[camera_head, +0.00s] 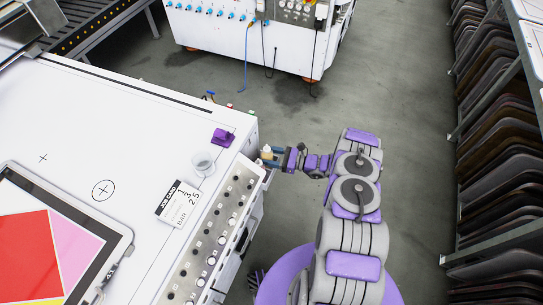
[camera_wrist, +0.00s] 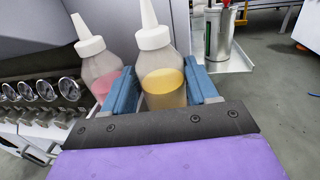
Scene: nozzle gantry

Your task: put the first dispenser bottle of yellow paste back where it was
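The dispenser bottle of yellow paste (camera_wrist: 164,88) stands upright between the blue fingers of my gripper (camera_wrist: 163,86) in the wrist view. It has a white cap and a pointed nozzle, and the fingers press close on both sides. A similar bottle of pink paste (camera_wrist: 98,68) stands just left of it, partly behind the left finger. In the head view my gripper (camera_head: 275,157) is at the right side of the white cabinet, with the yellow paste bottle (camera_head: 267,153) at its tip. What lies under the bottle is hidden.
The white cabinet top (camera_head: 110,120) holds a clear cup (camera_head: 202,163), a purple block (camera_head: 223,138), a job card (camera_head: 178,203) and a framed screen. Gauges (camera_wrist: 45,90) line the left in the wrist view. A silver can (camera_wrist: 217,33) stands on a ledge at right.

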